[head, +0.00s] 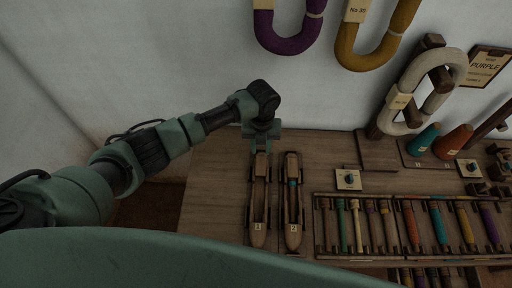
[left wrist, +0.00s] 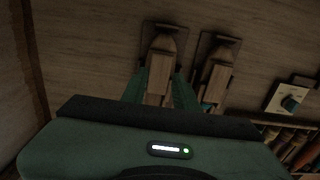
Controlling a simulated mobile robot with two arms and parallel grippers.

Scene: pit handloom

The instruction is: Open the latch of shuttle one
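Shuttle one (head: 258,205) is a long brown wooden boat-shaped piece with a hollow middle and a "1" tag. It lies lengthwise on the wooden table, and shows in the left wrist view (left wrist: 163,62). Shuttle two (head: 292,215), with a "2" tag and a teal band inside, lies parallel to its right; it also shows in the left wrist view (left wrist: 214,78). My left gripper (head: 262,148) points down at the far end of shuttle one. Its green fingers (left wrist: 160,88) are apart, one on each side of the shuttle. The latch is too small and dark to tell. My right gripper is not in view.
A rack (head: 335,250) of several coloured bobbins stands right of the shuttles. A small plate with a knob (head: 348,180) sits behind it. Yarn hanks, such as a purple one (head: 288,40), hang on the wall. The table left of shuttle one (head: 215,190) is clear.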

